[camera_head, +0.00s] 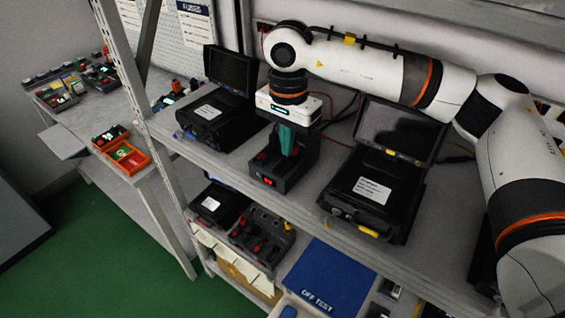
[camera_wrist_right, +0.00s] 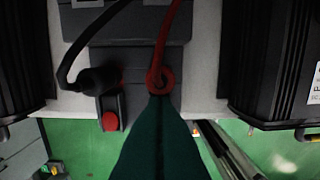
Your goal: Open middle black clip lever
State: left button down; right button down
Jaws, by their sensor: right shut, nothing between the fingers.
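The middle test unit (camera_head: 268,172) is a dark box on the shelf between two black cases. In the right wrist view it (camera_wrist_right: 133,58) carries a black clip (camera_wrist_right: 98,80) on a black lead at the left and a red ring-shaped clip (camera_wrist_right: 160,80) on a red lead at the right. My right gripper (camera_head: 288,152) points down over this unit. Its dark green fingers (camera_wrist_right: 157,99) are shut and empty, with the tips at the red ring and to the right of the black clip. I cannot tell whether they touch. The clip lever is not clear. My left gripper is out of view.
Open-lidded black cases stand left (camera_head: 213,118) and right (camera_head: 372,197) of the unit, close to the gripper. A red button (camera_wrist_right: 110,121) is on the unit's front. A lower shelf holds a blue mat (camera_head: 328,277). An orange tray (camera_head: 125,155) lies on the left bench.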

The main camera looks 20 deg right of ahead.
jog(key=shift+f+b, duration=0.95)
jog(key=shift+f, duration=0.05)
dwell(0.5)
jog(key=shift+r, duration=0.15)
jog(key=shift+r+p, duration=1.3)
jog(key=shift+r, duration=1.15)
